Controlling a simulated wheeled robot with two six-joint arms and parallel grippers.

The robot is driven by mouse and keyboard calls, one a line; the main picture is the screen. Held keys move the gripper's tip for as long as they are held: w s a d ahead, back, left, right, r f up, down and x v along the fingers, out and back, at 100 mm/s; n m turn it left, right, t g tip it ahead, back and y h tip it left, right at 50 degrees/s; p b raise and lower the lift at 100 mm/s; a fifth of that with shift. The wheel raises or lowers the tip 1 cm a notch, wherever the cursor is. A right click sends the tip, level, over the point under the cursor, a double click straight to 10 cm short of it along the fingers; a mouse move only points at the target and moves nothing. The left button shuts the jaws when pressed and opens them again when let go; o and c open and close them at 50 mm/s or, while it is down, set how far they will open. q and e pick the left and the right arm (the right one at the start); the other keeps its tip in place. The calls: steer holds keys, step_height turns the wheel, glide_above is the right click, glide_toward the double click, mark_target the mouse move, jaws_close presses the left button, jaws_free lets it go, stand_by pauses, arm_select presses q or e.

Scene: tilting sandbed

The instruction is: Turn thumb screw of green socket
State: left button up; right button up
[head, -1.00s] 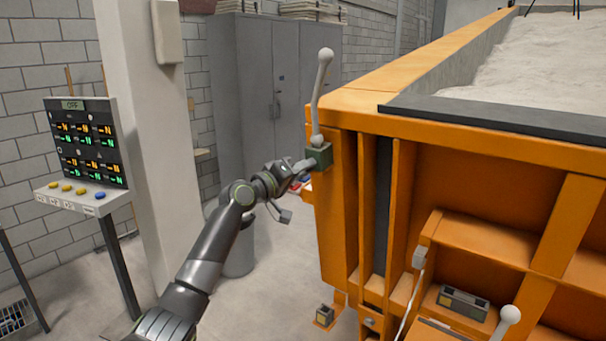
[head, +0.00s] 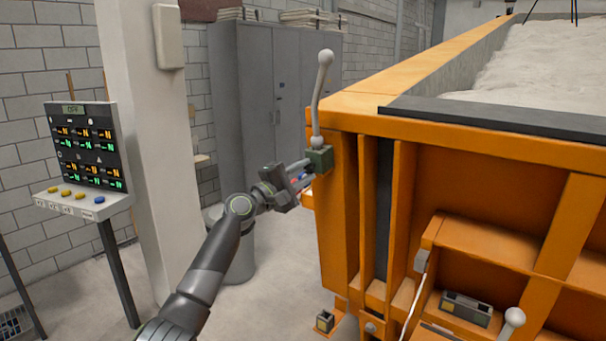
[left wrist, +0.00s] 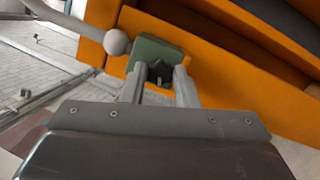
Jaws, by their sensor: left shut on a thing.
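The green socket (head: 319,159) is fixed to the left corner of the orange sandbed frame (head: 345,215). A grey lever with a ball end (head: 322,95) stands upright out of it. My left gripper (head: 306,168) reaches the socket's left side. In the left wrist view the fingers (left wrist: 160,80) are at the face of the green socket (left wrist: 150,48), shut on a small dark thumb screw (left wrist: 160,73) between them. The lever's lower ball (left wrist: 117,42) shows beside the socket. My right gripper is not in view.
A control panel with an OFF display (head: 85,150) stands at the left, by a white pillar (head: 155,130). Grey cabinets (head: 265,90) and a bin (head: 240,255) are behind my arm. A second ball-ended lever (head: 513,318) is low at the right.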

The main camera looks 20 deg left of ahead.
arm_select(q)
steer(key=n+t+p, duration=0.1)
steer(key=n, duration=0.4)
steer(key=shift+f, duration=0.1)
steer(key=n+t+y+p, duration=0.1)
steer(key=n, duration=0.3)
steer(key=shift+n, duration=0.4)
steer(key=shift+d+f+n+p, duration=0.1)
steer(key=shift+n+p, duration=0.45)
steer(key=shift+n, duration=0.45)
steer(key=shift+y, duration=0.3)
steer(key=shift+f, duration=0.1)
steer(key=o, duration=1)
steer(key=shift+c, duration=0.2)
steer(key=shift+s, duration=0.1)
steer(key=b+v, duration=0.1)
steer(key=v, duration=1.6)
steer(key=shift+f, duration=0.2)
